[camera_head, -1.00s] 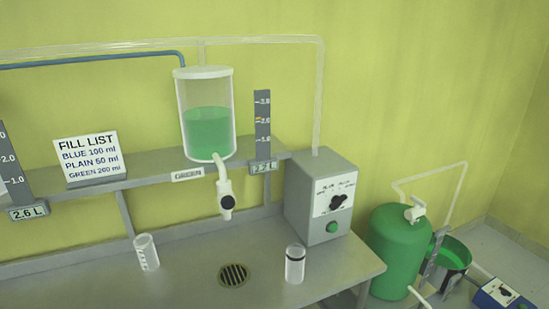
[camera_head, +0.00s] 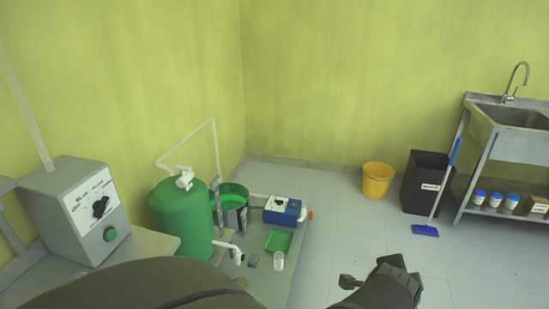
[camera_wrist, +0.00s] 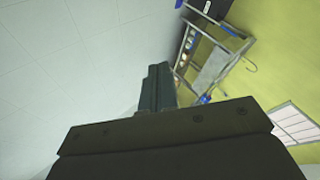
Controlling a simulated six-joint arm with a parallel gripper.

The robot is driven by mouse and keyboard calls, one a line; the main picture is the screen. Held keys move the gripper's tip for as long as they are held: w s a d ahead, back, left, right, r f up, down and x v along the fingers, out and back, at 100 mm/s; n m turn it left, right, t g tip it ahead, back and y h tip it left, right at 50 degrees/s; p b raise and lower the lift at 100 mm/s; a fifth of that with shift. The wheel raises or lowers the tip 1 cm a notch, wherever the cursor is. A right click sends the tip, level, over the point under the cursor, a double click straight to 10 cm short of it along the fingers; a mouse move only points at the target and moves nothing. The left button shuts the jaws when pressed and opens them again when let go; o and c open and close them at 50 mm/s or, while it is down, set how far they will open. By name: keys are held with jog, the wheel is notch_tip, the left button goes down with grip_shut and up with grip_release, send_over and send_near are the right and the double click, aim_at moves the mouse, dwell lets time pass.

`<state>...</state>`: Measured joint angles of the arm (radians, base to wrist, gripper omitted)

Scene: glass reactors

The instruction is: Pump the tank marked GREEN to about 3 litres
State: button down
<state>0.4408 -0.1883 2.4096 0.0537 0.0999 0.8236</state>
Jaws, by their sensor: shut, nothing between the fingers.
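The tank marked GREEN and its gauge are out of view now. I cannot read the knob's setting surely. A green floor vessel (camera_head: 181,220) with a white valve on top (camera_head: 184,178) stands right of the bench. My gripper is shut and empty in the wrist view (camera_wrist: 157,88), apart from all of these.
A green tub (camera_head: 231,195), a blue box (camera_head: 284,211) and a green tray (camera_head: 279,240) are beside the vessel. A yellow bucket (camera_head: 377,181), black bin (camera_head: 426,182), blue broom (camera_head: 438,195) and sink stand (camera_head: 510,125) are farther right. The floor between is clear.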

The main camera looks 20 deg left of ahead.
jog(key=w+a+n+t+y, duration=0.3)
jog(key=w+a, duration=0.7)
jog(key=w, duration=0.4)
jog(key=w+a+f+n+t+y, duration=0.1)
jog(key=w+a+n+y, duration=0.2)
jog(key=a, duration=0.7)
jog(key=w+a+f+n+y, duration=0.1)
jog(key=w+a+y, duration=0.35)
jog(key=a, duration=0.45)
jog(key=s+a+f+n+g+y, duration=0.2)
jog(key=a+f+y, duration=0.1)
jog(key=a, duration=0.9)
jog(key=s+a+f+n+g+y, duration=0.2)
jog(key=s+a+y, duration=0.15)
jog(key=a, duration=0.85)
jog(key=s+a+f+n+g+y, duration=0.1)
jog(key=s+a+f+g+y, duration=0.1)
jog(key=s+a, duration=0.4)
jog(key=s+a+f+n+g+y, duration=0.2)
jog(key=s+a+f+g, duration=0.2)
jog(key=s+a, duration=0.3)
jog(key=shift+a+g, duration=0.7)
jog(key=shift+f, duration=0.1)
